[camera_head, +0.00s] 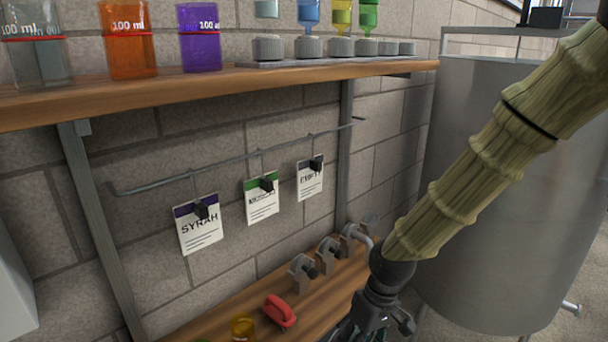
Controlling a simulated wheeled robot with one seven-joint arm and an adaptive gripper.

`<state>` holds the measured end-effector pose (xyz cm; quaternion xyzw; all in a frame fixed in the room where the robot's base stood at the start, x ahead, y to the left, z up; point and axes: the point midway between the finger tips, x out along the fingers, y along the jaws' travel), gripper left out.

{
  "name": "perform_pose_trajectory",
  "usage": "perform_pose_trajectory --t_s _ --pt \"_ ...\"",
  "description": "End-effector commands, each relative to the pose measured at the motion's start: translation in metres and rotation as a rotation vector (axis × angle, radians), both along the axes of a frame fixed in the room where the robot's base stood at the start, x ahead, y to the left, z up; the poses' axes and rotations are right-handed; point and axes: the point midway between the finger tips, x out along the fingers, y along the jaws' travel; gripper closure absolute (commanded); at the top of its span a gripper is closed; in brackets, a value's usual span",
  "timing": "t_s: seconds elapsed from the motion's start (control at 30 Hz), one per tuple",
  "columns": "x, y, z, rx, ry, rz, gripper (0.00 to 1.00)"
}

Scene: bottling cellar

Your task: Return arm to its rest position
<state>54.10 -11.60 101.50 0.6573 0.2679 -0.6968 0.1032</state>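My arm reaches in from the upper right of the head view, in a pale ribbed sleeve, slanting down to the left. Its dark wrist and my gripper (362,324) are at the bottom edge, in front of the lower wooden shelf (318,302). The fingertips are cut off by the frame, so I cannot see whether the gripper is open, shut or holding anything.
An upper shelf (200,88) bears an orange beaker (127,45), a purple beaker (199,42) and capped vials. Label cards hang from a rail, including a SYRAH card (199,226). A red object (279,311) lies below. A steel tank (490,190) stands right, behind my arm.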

Motion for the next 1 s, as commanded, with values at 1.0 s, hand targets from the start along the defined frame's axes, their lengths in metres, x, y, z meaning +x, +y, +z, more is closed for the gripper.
perform_pose_trajectory --t_s 1.0 --pt "-0.194 -0.081 -0.305 -0.160 -0.009 -0.522 0.48"
